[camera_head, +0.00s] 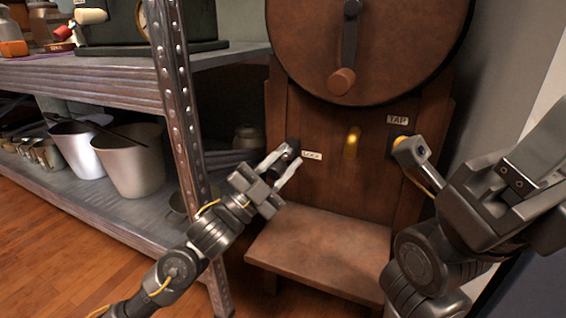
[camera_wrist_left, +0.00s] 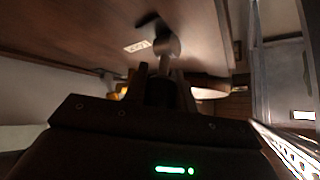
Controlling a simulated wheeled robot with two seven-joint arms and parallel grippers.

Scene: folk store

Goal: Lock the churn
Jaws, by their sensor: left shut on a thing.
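The churn (camera_head: 300,58) is a round brown wooden drum with a crank, on a wooden stand. A dark lock knob (camera_head: 292,144) is on the stand's front, left of a white label (camera_head: 311,156) that seems to read LOCK. My left gripper (camera_head: 288,162) is at this knob, shut on it. In the left wrist view, the rounded grey knob (camera_wrist_left: 166,44) is at the tips of my left gripper (camera_wrist_left: 164,75), with the label left of it. My right gripper (camera_head: 405,148) is by the TAP label (camera_head: 397,119); its fingers are partly hidden, so its opening is unclear.
A brass spout (camera_head: 351,142) sticks out between the lock and the tap. A wooden ledge (camera_head: 325,246) lies below. A metal shelf (camera_head: 105,80) with a perforated post stands close on the left, holding metal buckets (camera_head: 128,165). A grey wall closes the right side.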

